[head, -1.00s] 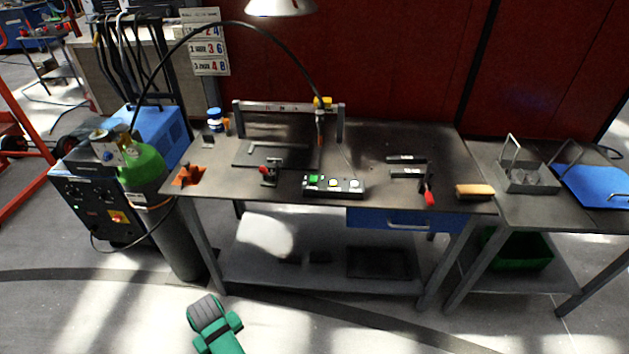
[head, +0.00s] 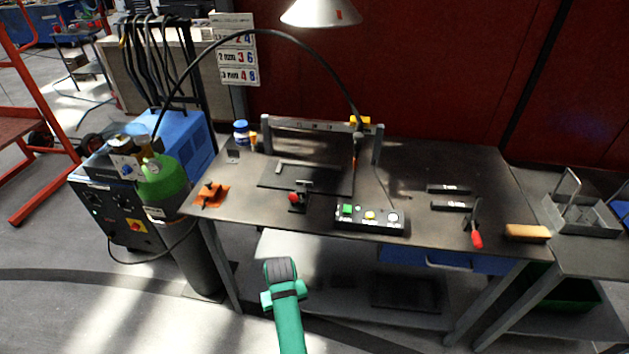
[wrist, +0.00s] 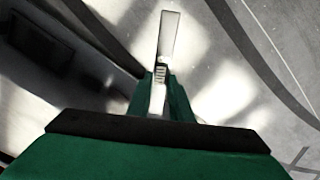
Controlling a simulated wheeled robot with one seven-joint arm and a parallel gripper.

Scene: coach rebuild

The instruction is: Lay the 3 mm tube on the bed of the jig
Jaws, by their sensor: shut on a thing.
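The jig is on the bench in the head view. Its dark flat bed (head: 268,183) has a grey angle-shaped stop (head: 310,167) on it and a red-knobbed clamp (head: 298,199) at the front edge. In the wrist view my gripper (wrist: 160,84) is shut on a pale, narrow metal piece, apparently the 3 mm tube (wrist: 169,36), which sticks out beyond the fingers. Below it I see only floor and shadow, so it is away from the bed. In the head view my green arm is in front of the bench; the held piece cannot be made out there.
A button box (head: 369,218) sits right of the clamp. Dark bars (head: 450,206), a red-handled tool (head: 476,238) and a brush (head: 527,232) lie farther right. An orange piece (head: 212,194) is at the left. A gas cylinder (head: 165,185) stands beside the bench.

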